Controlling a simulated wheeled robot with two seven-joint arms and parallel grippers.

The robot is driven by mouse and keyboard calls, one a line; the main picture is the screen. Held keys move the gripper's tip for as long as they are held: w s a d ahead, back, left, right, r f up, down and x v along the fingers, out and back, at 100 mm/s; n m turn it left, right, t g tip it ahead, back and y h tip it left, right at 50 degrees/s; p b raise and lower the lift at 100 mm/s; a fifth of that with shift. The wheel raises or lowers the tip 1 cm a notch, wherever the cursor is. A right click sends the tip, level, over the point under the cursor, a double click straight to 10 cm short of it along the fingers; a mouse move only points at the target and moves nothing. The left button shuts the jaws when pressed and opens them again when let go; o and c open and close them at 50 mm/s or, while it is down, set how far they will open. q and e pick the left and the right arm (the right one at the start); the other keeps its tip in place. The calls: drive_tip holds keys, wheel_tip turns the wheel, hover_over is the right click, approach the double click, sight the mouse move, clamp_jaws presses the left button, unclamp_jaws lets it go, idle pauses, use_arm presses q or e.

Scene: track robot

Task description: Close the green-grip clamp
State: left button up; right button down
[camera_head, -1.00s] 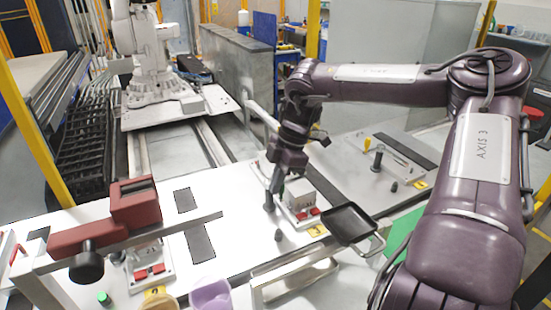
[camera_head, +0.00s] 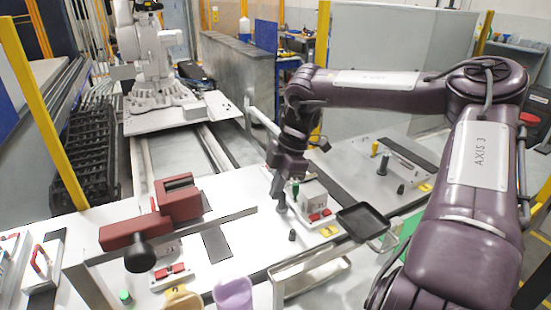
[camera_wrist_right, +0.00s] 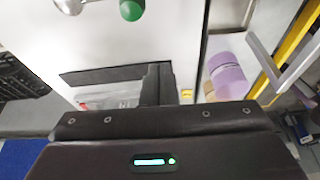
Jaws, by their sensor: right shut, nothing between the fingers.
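The clamp's green grip (camera_head: 295,187) stands roughly upright just to the right of my right gripper in the head view. The lower part of the clamp is partly hidden by the gripper and a small grey block. The right wrist view shows a green rounded end (camera_wrist_right: 131,9) at its top edge, beside a metal part. My right gripper (camera_head: 280,207) points down over the white table, close beside the green grip. Its fingers are shut and empty. I cannot tell whether it touches the grip. My left gripper is not in view.
A black tray (camera_head: 362,222) lies to the right.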

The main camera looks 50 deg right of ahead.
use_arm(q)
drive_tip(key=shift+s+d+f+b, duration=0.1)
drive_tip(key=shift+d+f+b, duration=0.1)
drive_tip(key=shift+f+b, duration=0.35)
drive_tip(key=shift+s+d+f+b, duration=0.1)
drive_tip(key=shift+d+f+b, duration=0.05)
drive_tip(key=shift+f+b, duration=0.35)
use_arm(e)
drive_tip(key=w+d+v, duration=0.1)
drive_tip(key=v, duration=0.8)
drive_tip(key=shift+s+d, duration=0.3)
drive_tip(key=shift+s, duration=0.05)
